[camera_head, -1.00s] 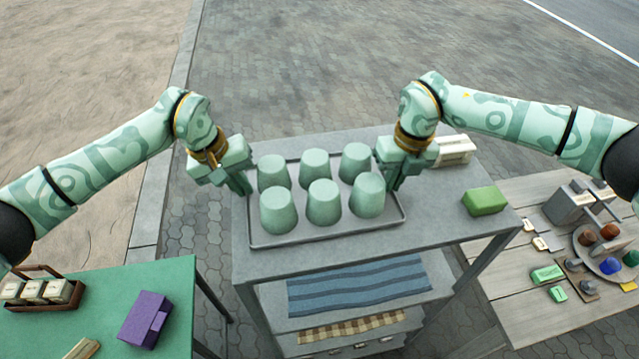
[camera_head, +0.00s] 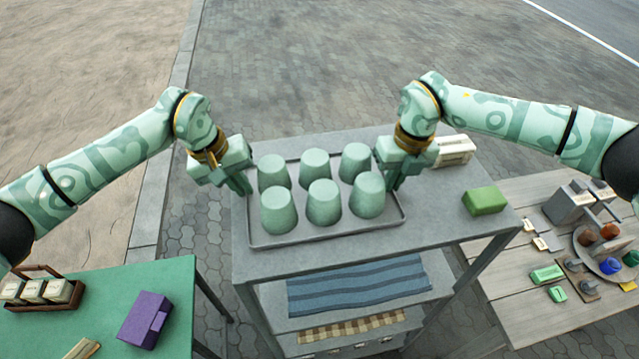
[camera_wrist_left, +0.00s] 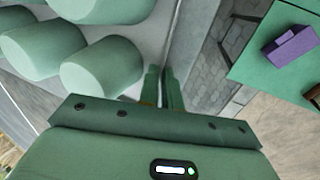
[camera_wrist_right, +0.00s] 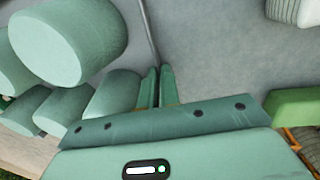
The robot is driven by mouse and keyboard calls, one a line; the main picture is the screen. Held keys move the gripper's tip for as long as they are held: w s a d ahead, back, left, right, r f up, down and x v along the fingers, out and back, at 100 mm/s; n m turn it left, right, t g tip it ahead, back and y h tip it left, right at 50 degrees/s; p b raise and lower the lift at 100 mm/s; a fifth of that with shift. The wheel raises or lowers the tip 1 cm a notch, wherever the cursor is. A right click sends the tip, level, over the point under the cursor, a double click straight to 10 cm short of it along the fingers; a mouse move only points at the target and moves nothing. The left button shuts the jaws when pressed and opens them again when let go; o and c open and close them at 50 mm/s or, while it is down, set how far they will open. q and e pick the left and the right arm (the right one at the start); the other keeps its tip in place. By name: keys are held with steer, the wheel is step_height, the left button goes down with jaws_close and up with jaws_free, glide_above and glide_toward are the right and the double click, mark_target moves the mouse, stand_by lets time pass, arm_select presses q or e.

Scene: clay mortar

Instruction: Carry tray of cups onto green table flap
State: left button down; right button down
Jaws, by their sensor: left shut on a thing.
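A grey rectangular tray (camera_head: 330,234) with a low rim lies flat on the grey top of a shelf unit. Several pale green cups (camera_head: 323,202) stand upside down on it in two rows. My left gripper (camera_head: 247,190) is shut on the tray's left rim; in the left wrist view, its fingers (camera_wrist_left: 162,85) sit close together at the rim. My right gripper (camera_head: 393,186) is at the right rim; in the right wrist view, its fingers (camera_wrist_right: 159,84) are close together with the rim running between them. A green table (camera_head: 180,285) stands at the lower left.
A purple box (camera_head: 145,319), a caddy of jars (camera_head: 42,291) and a wooden piece (camera_head: 82,349) lie on the green table. A green block (camera_head: 484,200) and a white box (camera_head: 453,150) sit right of the tray. A cluttered wooden table (camera_head: 515,270) stands at the right.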

arm_select(q)
steer(key=shift+a, duration=0.1)
arm_select(e)
steer(key=shift+d, duration=0.1)
stand_by(0.5)
